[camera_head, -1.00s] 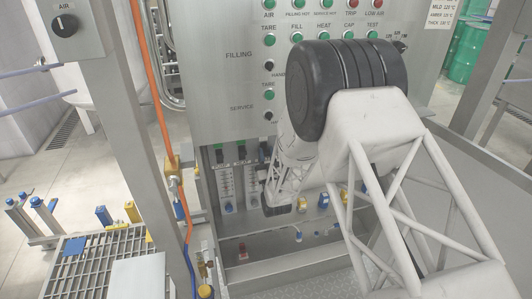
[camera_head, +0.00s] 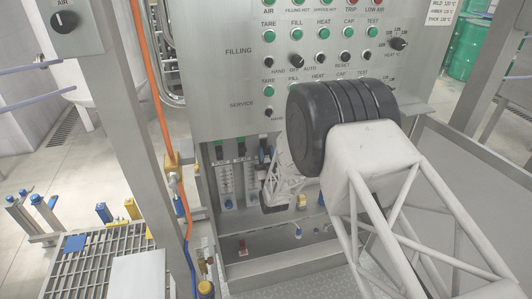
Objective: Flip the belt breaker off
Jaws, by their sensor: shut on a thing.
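My gripper (camera_head: 272,207) is at the recess below the control panel, partly hidden by my arm links. Its dark end is at the right of a row of upright units, low in front of them. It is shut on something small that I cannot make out. Two dark switch-like blocks (camera_head: 219,153) and (camera_head: 241,149) with green tops sit above pale scaled strips. A third dark block (camera_head: 264,146) stands just above my gripper. No label reading belt is legible, so I cannot tell which one is the belt breaker or its position.
The steel control panel (camera_head: 220,60) with lamps and knobs rises above the recess. Blue and yellow fittings (camera_head: 301,201) are to the right of my gripper. A steel post with an orange hose (camera_head: 155,90) stands at left. A grating (camera_head: 90,265) lies lower left.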

